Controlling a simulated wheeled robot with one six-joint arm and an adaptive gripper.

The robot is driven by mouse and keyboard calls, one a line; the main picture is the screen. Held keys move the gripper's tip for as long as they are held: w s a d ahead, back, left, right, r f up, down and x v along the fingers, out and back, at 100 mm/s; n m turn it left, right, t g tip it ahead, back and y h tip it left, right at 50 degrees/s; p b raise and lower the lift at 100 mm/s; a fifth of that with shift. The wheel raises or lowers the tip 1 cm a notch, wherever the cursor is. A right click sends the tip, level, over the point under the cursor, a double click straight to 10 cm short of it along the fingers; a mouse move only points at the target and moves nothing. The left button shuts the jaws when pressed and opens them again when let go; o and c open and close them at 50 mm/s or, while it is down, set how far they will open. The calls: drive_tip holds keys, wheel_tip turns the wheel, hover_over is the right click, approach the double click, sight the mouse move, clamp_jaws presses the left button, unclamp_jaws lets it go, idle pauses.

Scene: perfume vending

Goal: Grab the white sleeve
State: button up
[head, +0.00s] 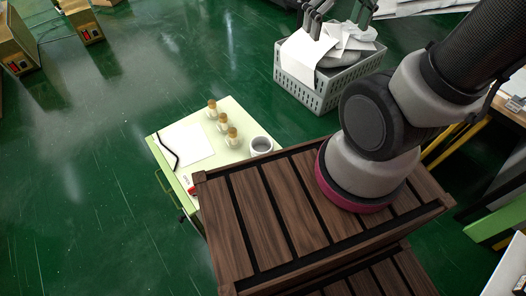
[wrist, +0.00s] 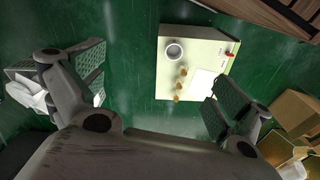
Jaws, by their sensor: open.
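Several white, flat, folded pieces (head: 305,52) that look like sleeves or paper lie heaped in a grey slotted crate (head: 318,90) at the upper right of the head view. A flat white sheet (head: 186,141) lies on the small pale table (head: 235,113); I cannot tell which white piece is the sleeve. My gripper (head: 338,14) is open and shows at the top edge of the head view, in front of or above the crate. In the wrist view its fingers (wrist: 155,92) are wide apart with nothing between them, and the white pieces (wrist: 28,92) are at the left, partly behind a finger.
On the pale table stand three small bottles with gold-brown caps (head: 222,121), a grey-white cup (head: 261,146) and a small red item (head: 193,190). A black strip curves beside the sheet. A brown slatted wooden surface (head: 262,215) is beside the table. Green floor is open at left.

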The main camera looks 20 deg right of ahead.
drive_tip(key=w+a+f+m+g+h, duration=0.1)
drive_tip(key=w+a+f+g, duration=0.15)
drive_tip(key=f, duration=0.55)
drive_tip(key=w+a+f+g, duration=0.1)
drive_tip(key=w+a+f, duration=0.25)
drive_tip(key=f, duration=0.55)
drive_tip(key=m+t, duration=0.3)
drive_tip(key=m, duration=0.9)
approach(262, 147)
drive_tip(key=s, duration=0.2)
drive_tip(key=shift+y, duration=0.4)
wheel_tip(262, 147, down, 7)
drive_tip(key=shift+a+r, duration=0.1)
drive_tip(key=c, duration=0.9)
